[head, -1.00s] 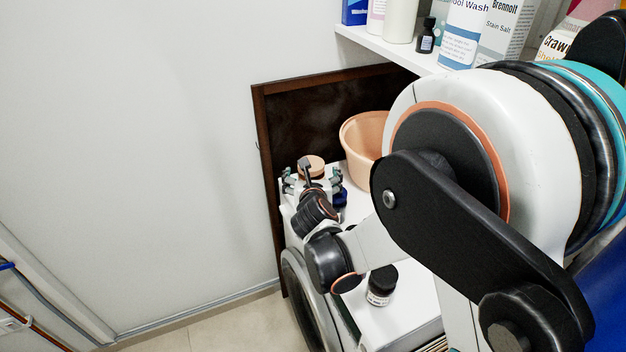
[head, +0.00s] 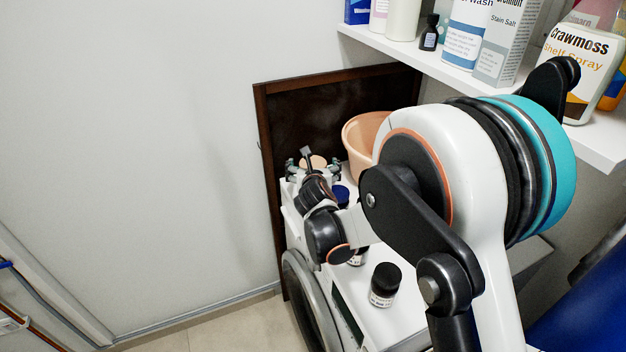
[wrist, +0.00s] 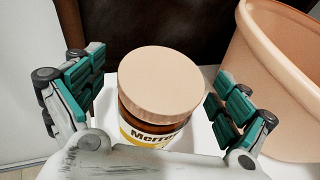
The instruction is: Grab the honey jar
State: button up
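A jar with a wide peach lid, brown body and yellow-and-white label reading "Merro…" (wrist: 155,90) stands upright in the wrist view; I take it as the honey jar. In the head view its lid (head: 314,161) shows at the far end of the white machine top. My gripper (wrist: 160,98) is open, with one teal-padded finger on each side of the jar. Gaps show between the pads and the jar, so it is not held. In the head view my gripper (head: 313,170) is small and partly covers the jar.
A peach tub (head: 362,138) stands right behind the jar, near the right finger. A dark-lidded jar (head: 384,285) and another, mostly hidden, stand nearer on the machine top (head: 405,322). A brown panel (head: 290,105) stands behind. A shelf (head: 440,68) with bottles hangs above.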

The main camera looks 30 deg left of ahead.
jog(key=c, duration=1.7)
jog(key=shift+r, duration=0.1)
